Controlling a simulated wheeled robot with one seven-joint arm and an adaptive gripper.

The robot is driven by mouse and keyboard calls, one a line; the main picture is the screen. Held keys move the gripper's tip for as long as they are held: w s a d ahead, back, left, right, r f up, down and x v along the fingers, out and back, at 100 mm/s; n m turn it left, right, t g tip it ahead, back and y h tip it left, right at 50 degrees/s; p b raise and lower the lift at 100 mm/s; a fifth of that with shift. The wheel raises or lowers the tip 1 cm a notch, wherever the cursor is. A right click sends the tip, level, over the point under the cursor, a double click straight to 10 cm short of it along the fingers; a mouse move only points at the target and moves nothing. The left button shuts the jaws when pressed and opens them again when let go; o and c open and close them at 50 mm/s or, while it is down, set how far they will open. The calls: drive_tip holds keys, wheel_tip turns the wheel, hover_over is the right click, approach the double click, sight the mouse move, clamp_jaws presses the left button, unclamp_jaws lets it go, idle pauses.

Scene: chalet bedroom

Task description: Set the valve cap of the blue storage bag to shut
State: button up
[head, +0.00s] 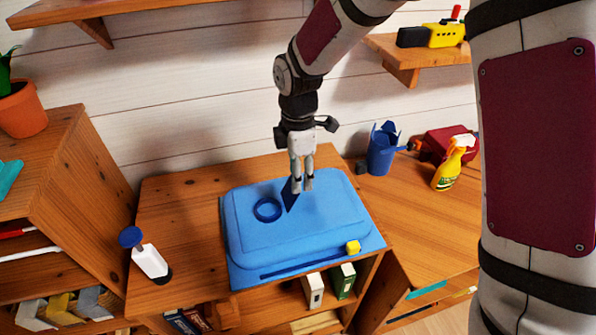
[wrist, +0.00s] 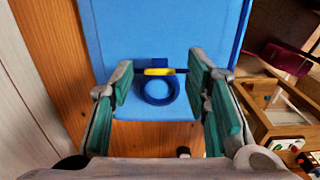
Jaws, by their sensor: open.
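The blue storage bag (head: 325,215) lies flat on a wooden cabinet top; it also fills the upper middle of the wrist view (wrist: 205,20). Its round dark blue valve ring (head: 267,209) is uncovered, and shows in the wrist view (wrist: 158,101). The valve cap (head: 289,197) stands up, tilted, beside the ring. In the wrist view it appears nearly edge-on, a dark bar with a yellow tab (wrist: 158,72). My gripper (head: 302,189) points down over the bag, open. The cap appears between its fingers (wrist: 160,75) in the wrist view; contact cannot be told.
A yellow slider (head: 353,246) sits on the bag's front edge strip. A white bottle with blue cap (head: 148,261) stands left. A blue container (head: 381,150), yellow spray bottle (head: 450,165) and red box (head: 436,144) are right. A wooden shelf (head: 410,58) hangs above.

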clamp_jaws()
drive_tip(key=shift+a, duration=0.1)
